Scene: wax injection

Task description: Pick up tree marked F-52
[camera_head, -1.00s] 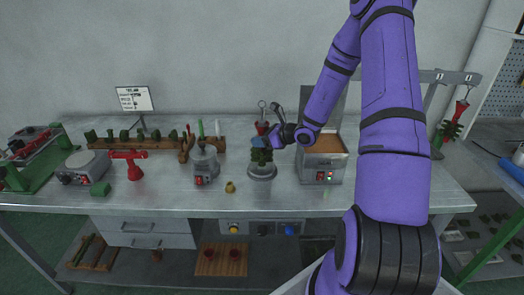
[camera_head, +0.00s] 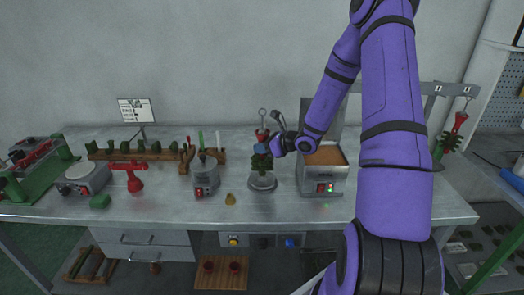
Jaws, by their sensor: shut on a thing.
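A green wax tree (camera_head: 262,163) with a red top (camera_head: 262,135) is at the middle of the bench, directly above a round grey base (camera_head: 262,182). My gripper (camera_head: 268,151) reaches in from the right and is shut on this tree. A small blue patch shows at the grip. The tree looks upright; I cannot tell whether its lower end is clear of the base. Another green tree (camera_head: 446,140) with a red top hangs from a rail at the right. No F-52 mark is legible on either tree.
A metal box with a brown top (camera_head: 324,157) stands just right of the base. A grey pot (camera_head: 205,178) and a small yellow-brown piece (camera_head: 230,199) are left. A wooden rack (camera_head: 125,153) lies behind. The front of the bench (camera_head: 290,208) is clear.

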